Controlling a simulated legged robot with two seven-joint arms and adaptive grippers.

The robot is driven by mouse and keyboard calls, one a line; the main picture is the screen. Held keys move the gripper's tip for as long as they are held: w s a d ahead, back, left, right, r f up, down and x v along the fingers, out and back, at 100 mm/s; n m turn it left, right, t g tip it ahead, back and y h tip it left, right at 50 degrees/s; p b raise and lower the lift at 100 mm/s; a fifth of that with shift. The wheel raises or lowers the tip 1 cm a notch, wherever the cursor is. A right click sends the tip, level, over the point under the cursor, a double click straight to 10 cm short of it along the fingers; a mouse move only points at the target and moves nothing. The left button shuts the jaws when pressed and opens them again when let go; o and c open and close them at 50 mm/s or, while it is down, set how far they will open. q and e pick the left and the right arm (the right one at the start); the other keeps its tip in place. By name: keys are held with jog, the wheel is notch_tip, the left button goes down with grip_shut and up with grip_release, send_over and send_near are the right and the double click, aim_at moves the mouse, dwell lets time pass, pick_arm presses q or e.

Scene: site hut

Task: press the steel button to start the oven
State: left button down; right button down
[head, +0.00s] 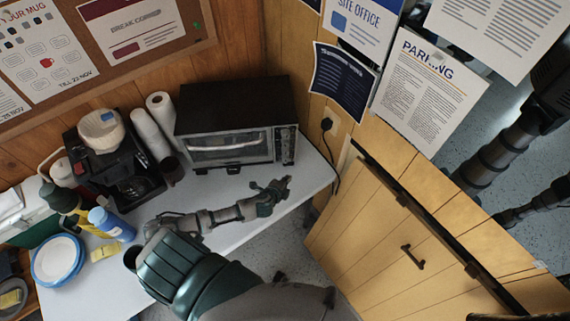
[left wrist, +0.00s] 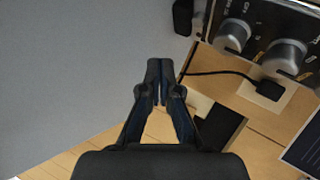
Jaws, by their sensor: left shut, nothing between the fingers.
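The toaster oven (head: 230,122) stands at the back right of the white table, with its dark glass door and handle facing out. Its control panel (head: 286,145) is at the right end of its front; a steel button is too small to make out there. In the left wrist view the panel's lower part shows two silver knobs (left wrist: 284,55) at the upper right. My left gripper (head: 279,187) is shut and empty, in front of and below the panel, apart from it. Its closed fingertips show in the left wrist view (left wrist: 160,72). My right gripper is not in view.
A coffee maker (head: 115,160), paper rolls (head: 150,134), bottles (head: 107,222) and plates (head: 58,259) crowd the table's left side. A plug and cord (head: 328,125) hang on the wooden wall right of the oven. A wooden half-door (head: 405,245) stands at the right.

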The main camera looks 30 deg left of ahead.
pick_arm(q)
jog(key=w+a, duration=0.2)
jog(key=shift+w, duration=0.3)
jog(key=shift+w+a, duration=0.1)
jog(key=shift+w, duration=0.2)
jog(key=shift+r, duration=0.1)
jog(key=shift+w, duration=0.1)
jog(key=shift+a, duration=0.25)
jog(key=shift+d, duration=0.15)
dwell(0.4)
